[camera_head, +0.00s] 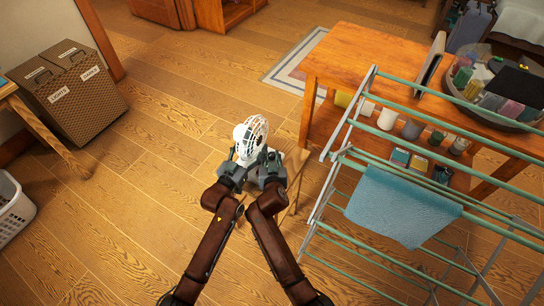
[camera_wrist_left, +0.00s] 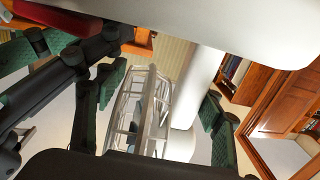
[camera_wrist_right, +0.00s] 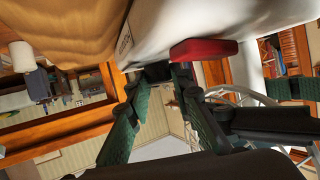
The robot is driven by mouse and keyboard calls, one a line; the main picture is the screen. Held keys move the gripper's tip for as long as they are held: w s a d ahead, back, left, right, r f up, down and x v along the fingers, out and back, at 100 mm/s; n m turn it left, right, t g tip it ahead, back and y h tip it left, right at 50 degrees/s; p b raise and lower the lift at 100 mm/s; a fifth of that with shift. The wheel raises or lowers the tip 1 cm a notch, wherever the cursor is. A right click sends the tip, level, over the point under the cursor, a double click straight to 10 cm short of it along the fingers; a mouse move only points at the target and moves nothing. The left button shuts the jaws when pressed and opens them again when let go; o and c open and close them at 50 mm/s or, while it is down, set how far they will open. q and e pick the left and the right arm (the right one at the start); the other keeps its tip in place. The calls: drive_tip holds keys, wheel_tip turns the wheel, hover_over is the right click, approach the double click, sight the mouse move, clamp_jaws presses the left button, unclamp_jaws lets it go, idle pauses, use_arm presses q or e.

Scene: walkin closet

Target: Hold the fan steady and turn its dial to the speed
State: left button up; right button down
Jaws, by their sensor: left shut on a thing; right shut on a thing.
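The white fan (camera_head: 250,138) with a round wire cage stands on a small wooden stool (camera_head: 297,160). My left gripper (camera_head: 238,170) and right gripper (camera_head: 269,167) are both low at the fan. In the left wrist view, the green finger pads of the left gripper (camera_wrist_left: 164,84) lie on either side of the fan's white stem (camera_wrist_left: 195,85). In the right wrist view, the right gripper's (camera_wrist_right: 158,76) pads close on a small dark part at the fan's white base (camera_wrist_right: 180,25), seemingly the dial (camera_wrist_right: 156,72). A red block (camera_wrist_right: 203,50) sits beside it. The dial's setting is not readable.
A drying rack (camera_head: 350,130) with a blue towel (camera_head: 400,205) stands close on the right, before a wooden table (camera_head: 390,60). Laundry boxes (camera_head: 75,95) and a white basket (camera_head: 10,208) are at left. The floor left of the fan is clear.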

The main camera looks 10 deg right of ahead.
drive_tip(key=c, duration=1.7)
unclamp_jaws()
drive_tip(key=shift+d+y, duration=0.15)
drive_tip(key=shift+y, duration=0.15)
